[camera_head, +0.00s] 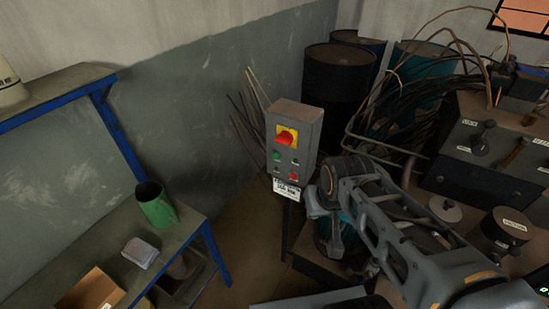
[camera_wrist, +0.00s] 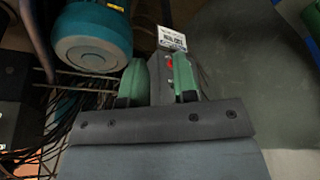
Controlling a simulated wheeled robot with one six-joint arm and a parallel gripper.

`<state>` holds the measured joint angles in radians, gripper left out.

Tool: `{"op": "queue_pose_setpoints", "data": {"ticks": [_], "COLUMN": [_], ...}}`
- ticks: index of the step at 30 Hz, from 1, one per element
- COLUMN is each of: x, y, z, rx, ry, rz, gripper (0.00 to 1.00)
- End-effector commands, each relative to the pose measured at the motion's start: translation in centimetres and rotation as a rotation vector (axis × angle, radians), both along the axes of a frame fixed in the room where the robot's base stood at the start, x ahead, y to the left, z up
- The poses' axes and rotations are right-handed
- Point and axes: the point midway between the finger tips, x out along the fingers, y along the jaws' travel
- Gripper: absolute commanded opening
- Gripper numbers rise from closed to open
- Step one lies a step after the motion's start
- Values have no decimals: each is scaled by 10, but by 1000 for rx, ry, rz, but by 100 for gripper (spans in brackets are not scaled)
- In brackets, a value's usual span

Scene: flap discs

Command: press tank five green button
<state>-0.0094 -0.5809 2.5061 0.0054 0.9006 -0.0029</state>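A grey control box (camera_head: 295,135) stands on a post near the wall. Its face has a red rotary switch on a yellow plate (camera_head: 286,136), a green button (camera_head: 277,154) at the left below it, and a red button (camera_head: 293,176) lower down. A white label (camera_head: 287,190) hangs under it; its text is too small to read surely. In the wrist view my gripper (camera_wrist: 161,84) has two green fingers apart, with nothing held between them. The box's red button (camera_wrist: 170,63) and label (camera_wrist: 172,38) show beyond the fingertips. The green button cannot be made out there.
A blue-framed table (camera_head: 190,224) at the left holds a green cup (camera_head: 157,208) and a cardboard box (camera_head: 90,291). Dark drums (camera_head: 338,80) and cables stand behind the control box. A console with knobs (camera_head: 470,165) is at the right. My arm crosses the lower right.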

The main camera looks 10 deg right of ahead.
Motion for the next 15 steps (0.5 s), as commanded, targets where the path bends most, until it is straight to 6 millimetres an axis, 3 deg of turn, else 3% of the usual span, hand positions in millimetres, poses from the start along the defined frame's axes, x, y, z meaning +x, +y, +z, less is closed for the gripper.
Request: {"op": "queue_pose_setpoints", "data": {"ticks": [8, 15], "x": [0, 0], "y": [0, 0], "z": [0, 0], "rx": [0, 0], "ry": [0, 0], "rz": [0, 0], "gripper": [0, 0]}}
